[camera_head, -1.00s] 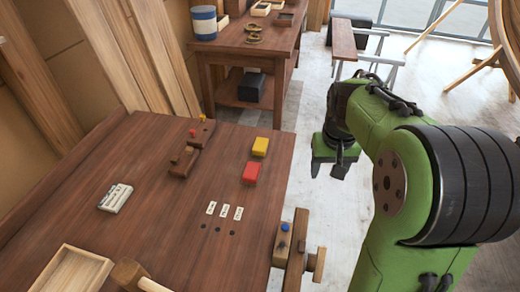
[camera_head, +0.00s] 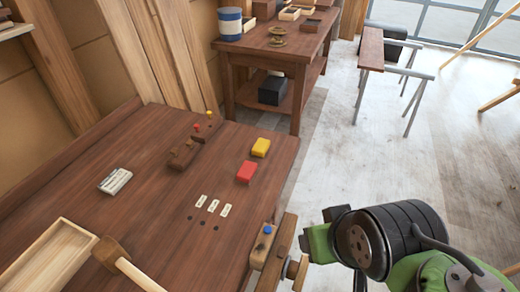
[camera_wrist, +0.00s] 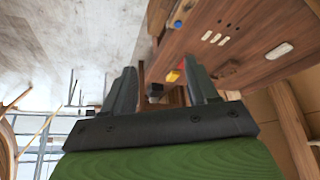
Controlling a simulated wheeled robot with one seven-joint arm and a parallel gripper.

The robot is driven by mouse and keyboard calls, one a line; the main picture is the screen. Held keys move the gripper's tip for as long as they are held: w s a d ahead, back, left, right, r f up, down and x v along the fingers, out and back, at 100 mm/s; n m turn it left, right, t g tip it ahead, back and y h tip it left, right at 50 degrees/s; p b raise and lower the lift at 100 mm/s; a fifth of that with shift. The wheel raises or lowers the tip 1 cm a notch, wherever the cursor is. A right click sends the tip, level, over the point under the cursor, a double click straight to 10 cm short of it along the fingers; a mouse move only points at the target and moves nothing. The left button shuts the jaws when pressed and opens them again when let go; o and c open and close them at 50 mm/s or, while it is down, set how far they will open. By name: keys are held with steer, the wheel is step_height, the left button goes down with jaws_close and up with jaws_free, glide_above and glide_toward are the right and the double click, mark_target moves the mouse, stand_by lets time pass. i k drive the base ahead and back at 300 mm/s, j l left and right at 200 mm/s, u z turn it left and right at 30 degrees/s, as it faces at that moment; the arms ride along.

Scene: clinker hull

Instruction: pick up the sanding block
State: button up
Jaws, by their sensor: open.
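No block is marked as the sanding block, and I cannot tell for certain which it is. A red block (camera_head: 246,172) and a yellow block (camera_head: 260,147) lie near the right edge of the workbench. A pale, striped block-like item (camera_head: 115,181) lies on the bench's left part. In the wrist view, which is turned over, the yellow block (camera_wrist: 173,76) shows small between the fingers, and the pale item (camera_wrist: 279,51) lies at right. My gripper (camera_wrist: 162,88) is open and empty, apart from all of these. In the head view the arm is at lower right, beyond the bench edge.
The workbench (camera_head: 150,225) carries a wooden tray (camera_head: 50,262), a mallet (camera_head: 112,252), a dark wooden plane-like tool (camera_head: 185,153) and small white labels (camera_head: 213,206). A vise (camera_head: 268,250) juts from its right edge. A second bench (camera_head: 290,50) stands behind.

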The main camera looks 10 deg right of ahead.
mark_target(259, 151)
steer(key=i+l+u, duration=0.25)
steer(key=l, duration=0.2)
steer(key=l+u, duration=0.3)
steer(key=l, duration=0.15)
steer(key=i+l+u, duration=0.1)
steer(key=l+u, duration=0.15)
steer(key=l, duration=0.25)
steer(key=l+u, duration=0.15)
steer(key=u, duration=0.25)
steer(key=i+l+u, duration=0.1)
steer(key=l+u, duration=0.15)
steer(key=u, duration=0.6)
